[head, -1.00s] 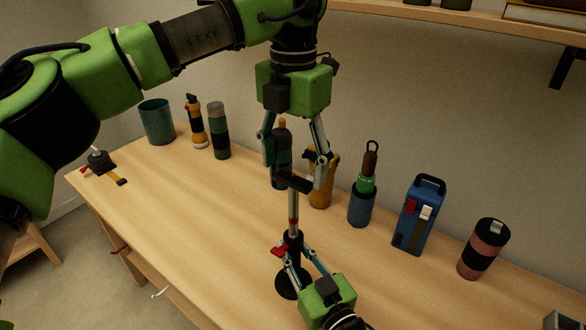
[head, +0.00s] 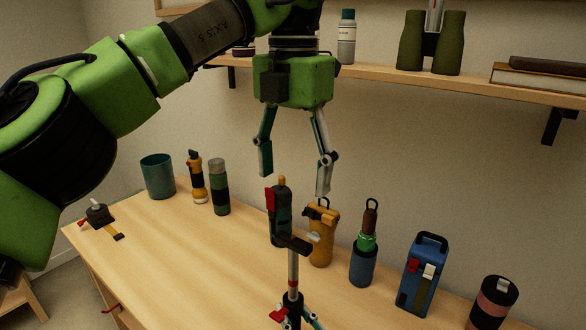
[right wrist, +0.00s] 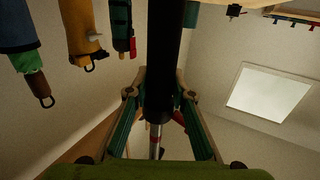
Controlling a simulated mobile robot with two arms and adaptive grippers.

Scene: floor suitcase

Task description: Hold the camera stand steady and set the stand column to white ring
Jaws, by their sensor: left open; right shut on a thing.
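The camera stand has a slim silver column (head: 293,267) with a dark crosspiece (head: 292,243) on top and a black lower tube (head: 292,302). A red band shows low on the silver column; I cannot make out a white ring. My left gripper (head: 294,182) is open and empty, above the stand's top and apart from it. My right gripper (head: 294,320) is shut on the stand's black tube, mostly below the head view's edge. In the right wrist view its fingers (right wrist: 158,95) lie on both sides of the black tube (right wrist: 163,65). The base is out of the head view.
Behind the stand are a dark green bottle (head: 282,222), a yellow container (head: 321,250), a blue holder (head: 363,266) and a blue case (head: 421,278). A teal cup (head: 157,177) stands back left. A wall shelf (head: 450,88) holds binoculars (head: 430,45). The table's left middle is clear.

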